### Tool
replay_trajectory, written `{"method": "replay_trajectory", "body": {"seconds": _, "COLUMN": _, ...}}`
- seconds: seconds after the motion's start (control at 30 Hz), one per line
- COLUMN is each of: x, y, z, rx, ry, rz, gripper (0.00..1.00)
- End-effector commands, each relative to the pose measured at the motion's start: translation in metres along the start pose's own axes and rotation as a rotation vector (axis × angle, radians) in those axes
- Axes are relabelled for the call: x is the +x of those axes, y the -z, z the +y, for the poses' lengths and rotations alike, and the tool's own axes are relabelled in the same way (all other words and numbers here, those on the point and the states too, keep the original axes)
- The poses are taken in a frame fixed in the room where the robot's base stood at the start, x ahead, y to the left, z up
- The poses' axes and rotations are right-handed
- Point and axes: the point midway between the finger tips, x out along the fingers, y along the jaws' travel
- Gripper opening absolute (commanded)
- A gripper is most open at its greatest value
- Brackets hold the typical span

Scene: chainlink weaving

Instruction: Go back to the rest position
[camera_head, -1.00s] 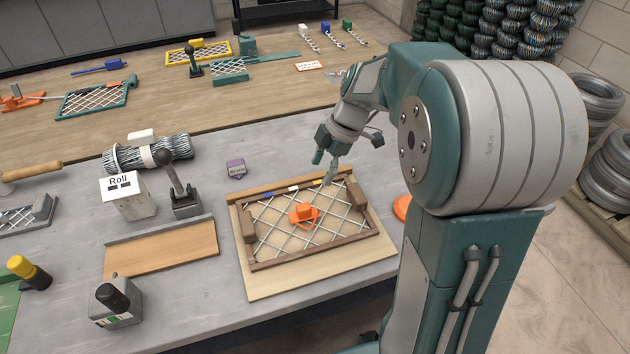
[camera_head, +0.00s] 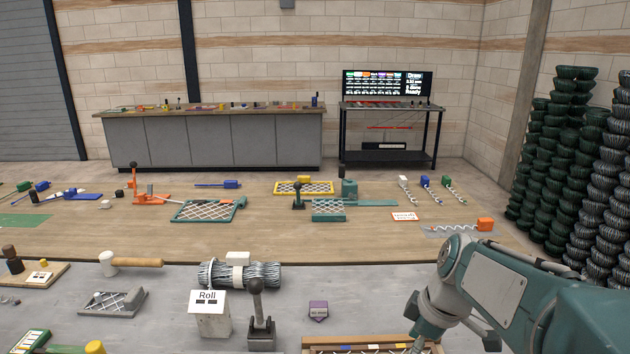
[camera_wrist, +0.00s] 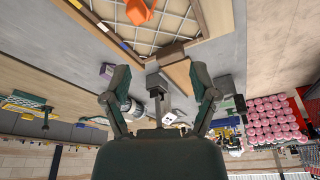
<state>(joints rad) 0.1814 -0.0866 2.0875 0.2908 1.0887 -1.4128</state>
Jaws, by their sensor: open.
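My gripper (camera_wrist: 160,82) is open and empty in the wrist view, its two fingers spread wide apart. The wooden frame with wire mesh (camera_wrist: 180,14) shows at the top of that view, apart from the fingers. An orange piece (camera_wrist: 138,12) lies on the mesh. In the head view only the frame's back edge (camera_head: 345,341) shows at the bottom. My arm reaches in from the lower right there, and its fingers are not clearly visible.
A white box labelled Roll (camera_head: 208,312), a dark lever (camera_head: 258,310), a wire bundle (camera_head: 240,274) and a purple block (camera_head: 318,310) stand on the grey table. A wooden table (camera_head: 300,230) with mesh panels lies behind. Wire coils (camera_head: 570,150) are stacked at the right.

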Motion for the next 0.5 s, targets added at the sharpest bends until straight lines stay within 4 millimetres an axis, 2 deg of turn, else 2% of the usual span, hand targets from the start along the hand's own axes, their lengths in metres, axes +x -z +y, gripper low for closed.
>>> {"method": "replay_trajectory", "body": {"seconds": 0.03, "x": -0.008, "y": 0.000, "z": -0.013, "rx": 0.064, "ry": -0.034, "rz": -0.008, "gripper": 0.76}}
{"method": "replay_trajectory", "body": {"seconds": 0.2, "x": -0.024, "y": -0.005, "z": -0.048, "rx": 0.322, "ry": -0.146, "rz": -0.011, "gripper": 0.76}}
{"method": "replay_trajectory", "body": {"seconds": 0.5, "x": -0.040, "y": -0.022, "z": -0.103, "rx": 0.765, "ry": -0.334, "rz": 0.092, "gripper": 0.76}}
